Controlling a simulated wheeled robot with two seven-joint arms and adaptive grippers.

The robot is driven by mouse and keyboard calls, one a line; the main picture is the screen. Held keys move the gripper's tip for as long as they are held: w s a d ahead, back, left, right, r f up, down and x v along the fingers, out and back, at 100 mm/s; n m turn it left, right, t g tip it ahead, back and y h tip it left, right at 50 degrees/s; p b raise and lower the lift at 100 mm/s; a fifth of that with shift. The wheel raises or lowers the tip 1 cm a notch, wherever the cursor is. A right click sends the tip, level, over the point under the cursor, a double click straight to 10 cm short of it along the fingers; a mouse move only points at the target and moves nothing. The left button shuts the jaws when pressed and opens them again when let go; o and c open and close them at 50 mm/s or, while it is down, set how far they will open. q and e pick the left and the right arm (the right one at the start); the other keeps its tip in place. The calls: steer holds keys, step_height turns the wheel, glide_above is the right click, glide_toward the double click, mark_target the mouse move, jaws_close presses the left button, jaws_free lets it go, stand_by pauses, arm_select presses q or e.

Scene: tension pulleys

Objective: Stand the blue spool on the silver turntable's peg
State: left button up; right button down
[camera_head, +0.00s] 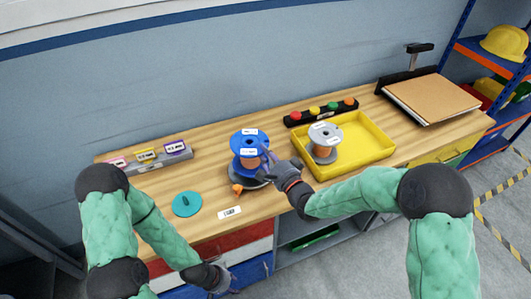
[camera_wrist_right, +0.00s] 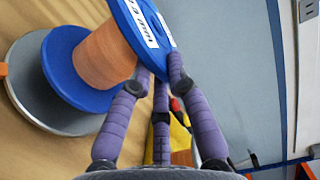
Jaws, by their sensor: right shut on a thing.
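The blue spool (camera_head: 248,141), wound with copper-coloured wire, stands over the silver turntable (camera_head: 262,184) in the head view. My right gripper (camera_head: 268,158) is shut on its upper flange from the right. In the right wrist view the spool (camera_wrist_right: 75,70) has the fingers at its labelled flange, and the grey turntable disc (camera_wrist_right: 25,85) lies beyond the lower flange. The peg is hidden; I cannot tell whether the spool rests on the disc. My left gripper (camera_head: 228,284) hangs low before the bench; its jaws are unclear.
A yellow tray (camera_head: 383,148) with a grey spool (camera_head: 324,135) lies right of the turntable. A teal disc (camera_head: 187,204) and a white label (camera_head: 229,212) lie left and in front. A button strip (camera_head: 320,112) and a grey labelled block (camera_head: 174,151) stand behind.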

steer(key=shift+f+b, duration=0.6)
stand_by(0.8)
steer(key=shift+f+b, duration=0.15)
steer(key=shift+b, duration=0.15)
steer(key=shift+w+f+b, duration=0.1)
steer(key=shift+f+b, duration=0.45)
steer(key=shift+f, duration=0.05)
steer(key=shift+f, duration=0.2)
steer(key=shift+f, duration=0.3)
steer(key=c, duration=1.1)
jaws_free()
